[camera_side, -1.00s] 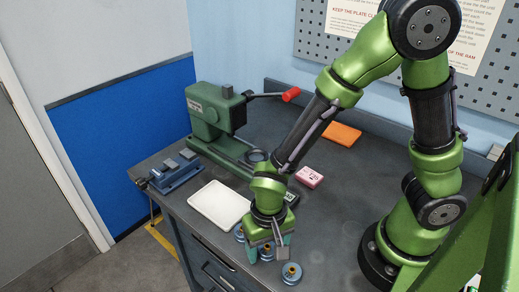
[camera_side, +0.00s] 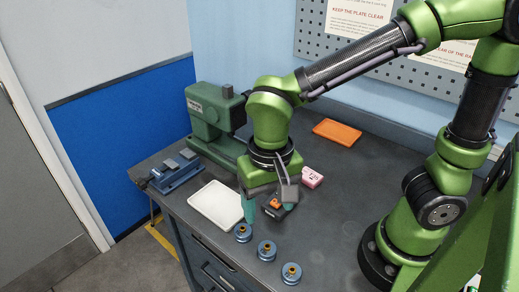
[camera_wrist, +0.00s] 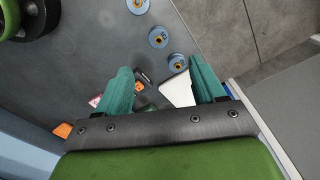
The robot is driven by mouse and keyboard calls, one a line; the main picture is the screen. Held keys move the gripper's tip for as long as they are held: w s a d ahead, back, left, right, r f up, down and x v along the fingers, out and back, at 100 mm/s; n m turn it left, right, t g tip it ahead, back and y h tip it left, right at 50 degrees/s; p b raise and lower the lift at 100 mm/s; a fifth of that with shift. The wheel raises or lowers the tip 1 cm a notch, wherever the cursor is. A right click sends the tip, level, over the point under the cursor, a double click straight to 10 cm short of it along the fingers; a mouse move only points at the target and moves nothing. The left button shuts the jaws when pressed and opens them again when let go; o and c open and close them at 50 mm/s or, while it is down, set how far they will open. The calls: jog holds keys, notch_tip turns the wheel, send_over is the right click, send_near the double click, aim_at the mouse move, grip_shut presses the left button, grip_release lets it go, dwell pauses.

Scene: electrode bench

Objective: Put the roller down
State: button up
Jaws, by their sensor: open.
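Three blue round pieces with brass centres, the only roller-like things I see, stand upright in a row along the bench's front edge: one near the tray (camera_side: 243,232), a middle one (camera_side: 266,250) and one nearest the camera (camera_side: 291,273). All three also show in the wrist view, including the piece nearest the tray (camera_wrist: 177,63). My gripper (camera_side: 268,211) is above the bench, raised behind and clear of them. Its teal fingers are spread with nothing between them, as the wrist view of my gripper (camera_wrist: 163,82) shows.
A white tray (camera_side: 215,204) lies left of my gripper. A dark device with an orange part (camera_side: 275,203) shows beside the fingers, partly hidden. A pink box (camera_side: 312,178), an orange slab (camera_side: 337,132), a green press (camera_side: 215,115) and a blue-grey fixture (camera_side: 175,172) stand around.

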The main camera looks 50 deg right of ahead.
jog(key=w+d+r+t+y, duration=0.1)
jog(key=d+r+t, duration=0.1)
jog(key=d+r, duration=0.3)
jog(key=shift+d+y, duration=0.4)
jog(key=shift+d, duration=0.05)
jog(key=shift+o, duration=0.5)
jog(key=d+r+n+t, duration=0.1)
jog(key=d+r+t, duration=0.3)
jog(key=d, duration=0.4)
jog(key=shift+s+t, duration=0.3)
jog(key=shift+t, duration=0.3)
jog(key=shift+f, duration=0.1)
